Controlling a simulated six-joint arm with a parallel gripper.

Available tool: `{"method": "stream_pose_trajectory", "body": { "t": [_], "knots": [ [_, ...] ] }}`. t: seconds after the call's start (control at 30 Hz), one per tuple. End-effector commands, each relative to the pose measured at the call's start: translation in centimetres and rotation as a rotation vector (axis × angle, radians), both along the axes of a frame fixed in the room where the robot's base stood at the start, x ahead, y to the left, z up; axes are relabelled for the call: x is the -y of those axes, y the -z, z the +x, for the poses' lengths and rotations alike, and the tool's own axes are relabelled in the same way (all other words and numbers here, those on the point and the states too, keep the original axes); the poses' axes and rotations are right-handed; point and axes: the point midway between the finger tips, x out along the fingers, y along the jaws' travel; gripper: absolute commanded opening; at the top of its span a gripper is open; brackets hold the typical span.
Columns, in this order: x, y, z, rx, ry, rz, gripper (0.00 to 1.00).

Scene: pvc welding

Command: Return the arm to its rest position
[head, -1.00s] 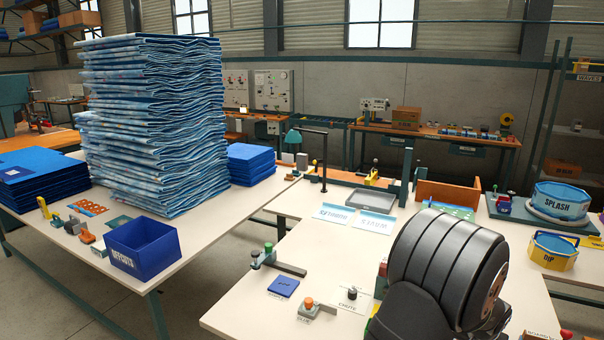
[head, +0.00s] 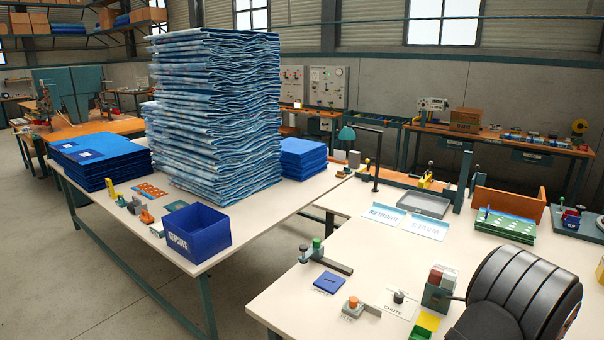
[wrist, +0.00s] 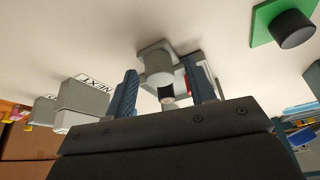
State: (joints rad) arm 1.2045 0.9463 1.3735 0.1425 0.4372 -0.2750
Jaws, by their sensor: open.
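In the wrist view my gripper (wrist: 159,70) is open, its two blue-grey fingers apart, with nothing visibly held. A grey fixture (wrist: 157,58) with a round post shows beyond and between the fingers; I cannot tell how far off it is. In the head view my black ribbed arm (head: 525,295) fills the lower right corner, over the near worktable (head: 290,290). My gripper does not show there.
A blue bin (head: 197,232) and a tall stack of folded blue sheets (head: 215,115) stand on the left table. Near my arm are a holder with red and grey blocks (head: 439,290), an orange-topped button (head: 353,303) and a blue pad (head: 329,282).

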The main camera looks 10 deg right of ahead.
Motion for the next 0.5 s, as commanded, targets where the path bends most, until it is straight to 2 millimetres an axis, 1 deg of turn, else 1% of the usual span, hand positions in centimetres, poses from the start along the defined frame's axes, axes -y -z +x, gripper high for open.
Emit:
{"method": "stream_pose_trajectory", "body": {
  "t": [0.13,0.23,0.37,0.5],
  "knots": [
    [-0.1,-0.2,0.0,0.000,0.000,0.000,0.50],
    [-0.2,-0.9,-0.1,0.001,0.000,-0.002,0.50],
    [-0.8,-2.4,-0.5,0.001,0.000,-0.002,0.50],
    [-1.5,-4.5,-0.9,0.001,0.000,-0.002,0.50]
  ]
}}
